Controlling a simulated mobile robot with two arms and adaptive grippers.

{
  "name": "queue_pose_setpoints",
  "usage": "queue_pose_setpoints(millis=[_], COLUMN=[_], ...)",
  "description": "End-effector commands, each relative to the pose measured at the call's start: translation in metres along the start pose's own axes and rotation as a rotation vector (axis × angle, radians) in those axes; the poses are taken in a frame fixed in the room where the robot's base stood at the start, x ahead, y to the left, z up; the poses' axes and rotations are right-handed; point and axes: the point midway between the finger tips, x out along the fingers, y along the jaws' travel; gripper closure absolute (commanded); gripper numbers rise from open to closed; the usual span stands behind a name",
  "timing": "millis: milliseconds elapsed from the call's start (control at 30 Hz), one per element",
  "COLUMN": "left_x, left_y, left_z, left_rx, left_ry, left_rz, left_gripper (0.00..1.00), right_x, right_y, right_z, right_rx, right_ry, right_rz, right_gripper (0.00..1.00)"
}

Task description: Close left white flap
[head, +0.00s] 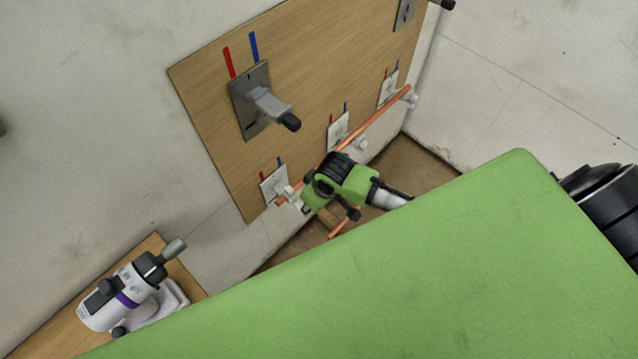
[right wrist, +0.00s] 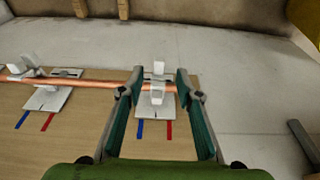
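The left white flap (head: 288,194) is at the left end of a copper pipe, at its white plate (head: 272,186) on the wooden panel. In the right wrist view the flap (right wrist: 158,92) stands off its plate, at the pipe. My right gripper (right wrist: 158,90) is open, its two teal fingers on either side of the flap with gaps visible. In the head view the green right gripper (head: 306,195) is beside the flap and partly hides the pipe. I cannot tell the flap's exact angle. My left gripper is not in view.
The copper pipe (head: 372,122) runs past a middle plate (head: 339,130) and a right plate (head: 388,90). A grey lever with a black tip (head: 270,105) juts out above. A white and purple device (head: 125,297) stands on a wooden board at lower left.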

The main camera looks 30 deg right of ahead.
Motion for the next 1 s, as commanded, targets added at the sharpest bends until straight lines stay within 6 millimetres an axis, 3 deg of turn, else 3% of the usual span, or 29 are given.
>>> queue_pose_setpoints(millis=[233,800,900,1000], left_x=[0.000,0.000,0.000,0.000], left_y=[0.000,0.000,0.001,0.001], left_z=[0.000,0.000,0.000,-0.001], left_rx=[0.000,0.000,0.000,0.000], left_ry=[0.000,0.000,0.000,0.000], left_rz=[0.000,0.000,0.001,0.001], left_gripper=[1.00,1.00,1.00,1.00], right_x=[-0.006,-0.005,0.005,0.035], right_y=[0.000,0.000,0.003,0.011], right_z=[0.021,0.021,0.027,0.046], right_rx=[0.001,0.001,0.015,0.051], right_ry=[0.001,0.001,-0.001,-0.008], right_rz=[0.000,0.000,0.002,0.013], right_gripper=[0.68,0.68,0.68,0.68])
